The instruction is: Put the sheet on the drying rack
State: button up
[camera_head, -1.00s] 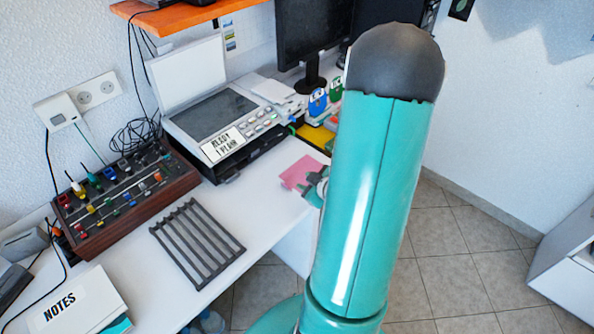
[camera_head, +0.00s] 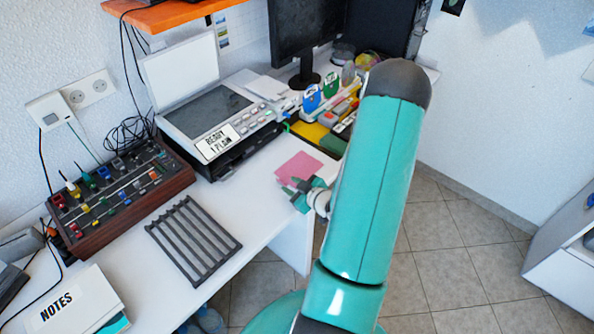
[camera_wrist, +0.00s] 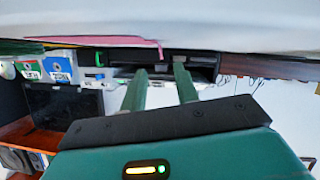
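The pink sheet (camera_head: 299,167) lies flat on the white desk near its front edge, right of the printer. In the wrist view the sheet (camera_wrist: 95,41) is a thin pink strip seen almost edge-on, above and left of my fingers. The dark grey slatted drying rack (camera_head: 219,264) lies on the desk, left and nearer. My gripper (camera_head: 297,189) is low at the desk edge, at the near side of the sheet. In the wrist view my gripper (camera_wrist: 161,72) has its two green fingers apart, with nothing visible between them. Whether they touch the sheet cannot be told.
A printer (camera_head: 208,106) stands behind the rack. A mixer panel (camera_head: 118,193) and a notes binder (camera_head: 75,305) are at left. Coloured pads, stands and a monitor (camera_head: 304,35) stand behind the sheet. Bare desk (camera_head: 247,194) separates sheet and rack.

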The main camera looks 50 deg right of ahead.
jog(key=x, duration=0.5)
jog(key=shift+a+f, duration=0.1)
grip_shut()
